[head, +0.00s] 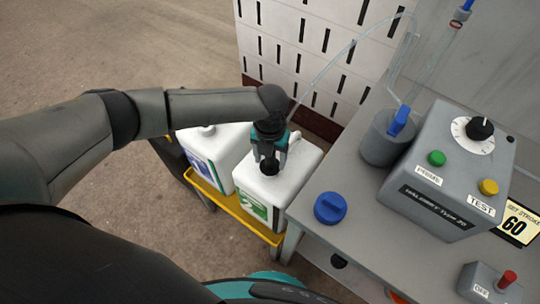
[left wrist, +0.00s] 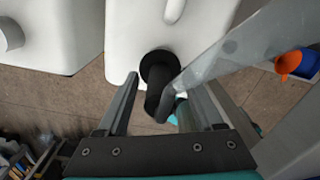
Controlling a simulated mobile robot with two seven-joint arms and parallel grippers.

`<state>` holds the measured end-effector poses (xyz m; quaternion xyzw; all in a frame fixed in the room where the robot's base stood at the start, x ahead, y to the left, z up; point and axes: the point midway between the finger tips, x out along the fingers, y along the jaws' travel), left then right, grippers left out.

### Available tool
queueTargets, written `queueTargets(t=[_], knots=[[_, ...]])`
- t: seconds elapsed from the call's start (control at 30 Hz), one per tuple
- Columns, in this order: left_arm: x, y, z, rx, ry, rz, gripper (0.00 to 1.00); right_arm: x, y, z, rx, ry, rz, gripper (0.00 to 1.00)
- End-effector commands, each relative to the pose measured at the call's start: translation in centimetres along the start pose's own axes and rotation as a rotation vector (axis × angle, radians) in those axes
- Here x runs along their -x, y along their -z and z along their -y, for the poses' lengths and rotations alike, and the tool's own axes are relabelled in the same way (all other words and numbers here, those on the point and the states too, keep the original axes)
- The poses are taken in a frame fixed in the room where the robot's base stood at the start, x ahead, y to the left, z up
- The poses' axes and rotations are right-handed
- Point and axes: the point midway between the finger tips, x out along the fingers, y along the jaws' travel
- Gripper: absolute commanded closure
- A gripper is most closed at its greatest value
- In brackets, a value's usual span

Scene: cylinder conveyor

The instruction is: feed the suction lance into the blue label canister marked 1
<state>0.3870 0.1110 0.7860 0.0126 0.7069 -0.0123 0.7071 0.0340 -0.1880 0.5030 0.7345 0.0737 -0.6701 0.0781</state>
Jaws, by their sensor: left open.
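The blue label canister (head: 205,148) is white and stands on the left, partly behind my left arm; its number cannot be read. The lance's lower part is hidden.
Both canisters stand in a yellow tray (head: 229,206). A clear tube (head: 325,75) arcs from behind my gripper toward the grey pump (head: 440,165). A blue cap (head: 330,207) lies on the grey bench beside the green canister. A slotted white panel (head: 300,45) stands behind.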

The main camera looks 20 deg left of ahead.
Motion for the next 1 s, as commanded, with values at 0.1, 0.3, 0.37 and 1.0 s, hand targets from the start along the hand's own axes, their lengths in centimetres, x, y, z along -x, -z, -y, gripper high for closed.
queueTargets(t=[0.1,0.3,0.37,1.0], knots=[[0.02,0.01,0.01,0.000,0.000,0.000,0.43,0.00,-0.02,-0.03,0.000,0.000,0.000,0.50],[0.03,0.00,0.00,0.000,0.000,0.000,0.66,0.00,-0.02,-0.04,0.000,-0.001,0.000,0.50],[0.03,0.00,0.00,0.001,0.000,0.000,0.72,0.00,-0.02,-0.04,0.000,-0.001,0.000,0.50],[0.05,-0.02,-0.02,0.001,0.000,0.000,0.74,0.01,-0.02,-0.05,0.000,-0.001,0.000,0.50]])
